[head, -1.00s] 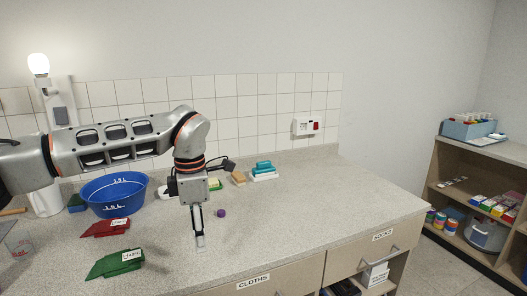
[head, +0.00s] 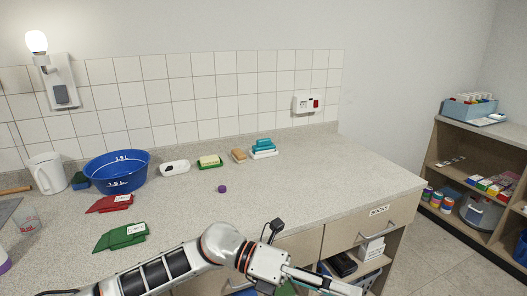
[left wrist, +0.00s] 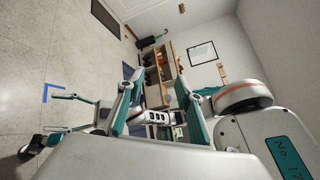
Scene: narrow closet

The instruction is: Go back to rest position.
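My left arm lies low across the front of the counter (head: 300,190) in the head view. Its gripper (head: 335,286) points right, past the counter's front edge and in front of the drawers. In the left wrist view its two fingers (left wrist: 158,88) stand apart with nothing between them. What looks like my right gripper (left wrist: 50,120) shows at the left of the left wrist view, its two teal-and-black fingers apart and empty. The head view does not show it.
On the counter are a blue basin (head: 117,172), red cloths (head: 109,204), green cloths (head: 120,237), a white jug (head: 46,173), a purple cap (head: 222,189) and soap dishes. A shelf unit (head: 437,150) stands right. Floor (head: 445,255) between is clear.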

